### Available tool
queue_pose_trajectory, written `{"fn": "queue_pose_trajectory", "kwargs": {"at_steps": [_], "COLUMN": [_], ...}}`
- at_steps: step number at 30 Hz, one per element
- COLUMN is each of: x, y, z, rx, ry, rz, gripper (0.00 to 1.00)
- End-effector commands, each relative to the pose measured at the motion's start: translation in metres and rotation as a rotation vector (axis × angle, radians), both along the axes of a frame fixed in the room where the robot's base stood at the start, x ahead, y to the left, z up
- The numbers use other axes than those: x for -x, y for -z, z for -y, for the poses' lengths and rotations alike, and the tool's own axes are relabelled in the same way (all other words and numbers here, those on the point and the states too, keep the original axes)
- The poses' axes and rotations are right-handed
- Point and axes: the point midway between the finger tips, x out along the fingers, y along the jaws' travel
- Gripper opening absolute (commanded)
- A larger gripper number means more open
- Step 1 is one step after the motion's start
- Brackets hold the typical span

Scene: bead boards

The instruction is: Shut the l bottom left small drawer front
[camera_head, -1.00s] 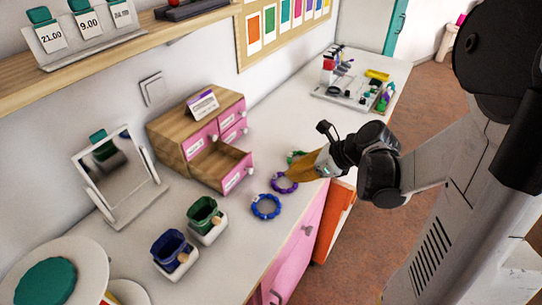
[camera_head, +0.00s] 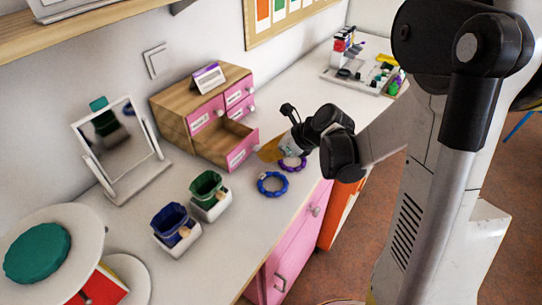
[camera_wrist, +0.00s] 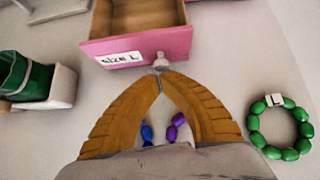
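The bottom left small drawer is pulled out of the wooden drawer unit (camera_head: 178,104). Its pink front (camera_head: 243,151) faces my gripper. In the wrist view this front (camera_wrist: 137,46) carries a "size L" label and a pale round knob (camera_wrist: 161,62), with the open, empty-looking drawer box behind it. My gripper (camera_head: 266,151) is close in front of the drawer front. In the wrist view its two tan fingers (camera_wrist: 160,76) come together at the tips, right by the knob. The knob shows just beyond the tips, not between them; whether they touch it I cannot tell.
A blue bracelet (camera_head: 273,184) and a purple one (camera_head: 292,163) lie below my gripper. A green bracelet (camera_wrist: 279,127) lies at the right in the wrist view. Green (camera_head: 208,190) and blue (camera_head: 170,225) pouches stand left of the drawer. A mirror (camera_head: 115,145) stands farther left.

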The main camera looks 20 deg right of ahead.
Motion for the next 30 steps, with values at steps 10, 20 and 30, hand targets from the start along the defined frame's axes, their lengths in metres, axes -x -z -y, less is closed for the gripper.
{"fn": "queue_pose_trajectory", "kwargs": {"at_steps": [10, 20, 30], "x": [-0.004, -0.071, -0.114], "y": [0.000, 0.000, 0.000], "z": [-0.003, -0.053, -0.083], "rx": [0.000, 0.001, 0.000], "ry": [-0.001, -0.005, 0.000], "rz": [0.000, 0.000, 0.000], "gripper": [0.00, 0.00, 0.00]}}
